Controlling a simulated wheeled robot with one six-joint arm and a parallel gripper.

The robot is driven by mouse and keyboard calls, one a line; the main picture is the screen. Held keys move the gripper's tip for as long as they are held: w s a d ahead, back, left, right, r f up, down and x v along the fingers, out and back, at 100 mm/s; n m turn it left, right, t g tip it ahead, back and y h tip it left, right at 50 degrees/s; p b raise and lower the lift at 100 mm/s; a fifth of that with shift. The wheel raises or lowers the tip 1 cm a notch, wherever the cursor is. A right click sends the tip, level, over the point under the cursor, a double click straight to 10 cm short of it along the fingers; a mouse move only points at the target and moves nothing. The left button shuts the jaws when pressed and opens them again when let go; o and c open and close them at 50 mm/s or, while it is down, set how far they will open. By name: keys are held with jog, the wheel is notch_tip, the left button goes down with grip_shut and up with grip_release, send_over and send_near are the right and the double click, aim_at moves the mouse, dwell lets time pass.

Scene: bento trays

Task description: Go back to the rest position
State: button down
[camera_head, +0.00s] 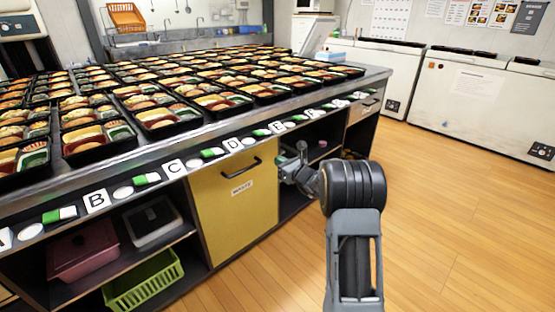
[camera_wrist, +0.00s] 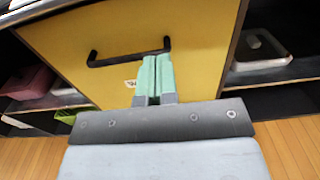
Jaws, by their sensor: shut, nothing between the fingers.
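My gripper (camera_head: 294,162) is held out in front of the counter, close to the right side of the yellow cabinet door (camera_head: 212,205) in the head view. In the wrist view my gripper (camera_wrist: 154,80) shows two pale green fingers pressed together, with nothing between them. The same yellow door (camera_wrist: 205,30) fills the upper middle of the wrist view. Its black handle (camera_wrist: 105,62) lies just beyond the fingertips there, and the fingers cover part of it. I cannot tell whether the fingers touch the door.
Many filled bento trays (camera_head: 165,118) cover the counter top (camera_head: 340,84). White chest freezers (camera_head: 478,105) stand at the right. The wooden floor (camera_head: 450,220) at the right is clear.

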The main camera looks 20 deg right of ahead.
jog(key=s+a+r+n+g+y+p, duration=0.2)
jog(key=s+a+r+n+g+p, duration=0.3)
jog(key=s+a+r+n+p, duration=0.4)
jog(key=s+a+r+n+g+y+p, duration=0.1)
jog(key=s+a+r+n+g+p, duration=0.4)
jog(key=s+a+r+n+p, duration=0.45)
jog(key=s+d+r+n+g+h+p, duration=0.1)
jog(key=s+d+r+n+h+p, duration=0.3)
jog(key=s, duration=0.5)
jog(key=s+d+r+n+g+h+p, duration=0.2)
jog(key=s+r+n+h+p, duration=0.3)
jog(key=s+r+n+p, duration=0.3)
notch_tip(320, 180, up, 2)
jog(key=shift+s+d+r+n+p, duration=0.1)
jog(key=shift+s+d+n+p, duration=0.4)
jog(key=shift+d, duration=0.35)
jog(key=shift+w, duration=0.1)
